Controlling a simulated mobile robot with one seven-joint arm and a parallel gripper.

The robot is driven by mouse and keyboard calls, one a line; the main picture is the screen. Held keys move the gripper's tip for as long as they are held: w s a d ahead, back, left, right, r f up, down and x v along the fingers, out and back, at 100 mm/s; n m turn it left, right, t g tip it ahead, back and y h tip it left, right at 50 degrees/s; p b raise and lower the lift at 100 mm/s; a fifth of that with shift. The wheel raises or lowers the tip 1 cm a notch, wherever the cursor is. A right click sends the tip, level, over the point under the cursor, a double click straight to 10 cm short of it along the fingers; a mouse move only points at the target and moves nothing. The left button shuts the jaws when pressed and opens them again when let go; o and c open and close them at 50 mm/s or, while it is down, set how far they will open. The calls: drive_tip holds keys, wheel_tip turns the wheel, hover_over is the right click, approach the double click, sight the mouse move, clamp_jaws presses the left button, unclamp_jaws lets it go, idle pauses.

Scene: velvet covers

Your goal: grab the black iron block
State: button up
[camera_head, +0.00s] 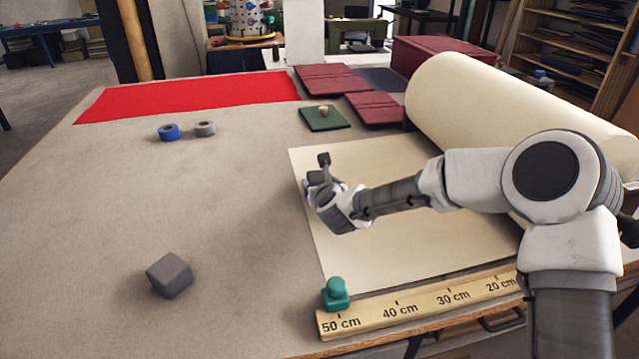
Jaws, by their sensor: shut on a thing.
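My gripper (316,186) is at the left end of my arm, over the cream sheet. It is shut on a small dark thing, which I take to be the black iron block (317,177). A dark knob on a short stem (324,159) stands up just above it. The gripper's fingers and wrist hide much of the block, and I cannot tell whether it touches the sheet.
A grey cube (170,275) lies at the front left. A green knobbed weight (336,294) sits by the wooden ruler (430,303). A large cream roll (500,105) lies right. The left table is mostly clear.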

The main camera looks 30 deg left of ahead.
sight(321, 179)
clamp_jaws()
drive_tip(key=shift+r, duration=0.15)
drive_tip(key=shift+r, duration=0.1)
drive_tip(key=shift+w+r, duration=0.1)
drive_tip(key=shift+r, duration=0.7)
wheel_tip(321, 179, up, 2)
drive_tip(key=shift+r+p, duration=0.15)
drive_tip(key=shift+p, duration=0.25)
drive_tip(key=s+d+r, duration=0.3)
drive_tip(key=d+r, duration=0.4)
drive_tip(key=d, duration=0.4)
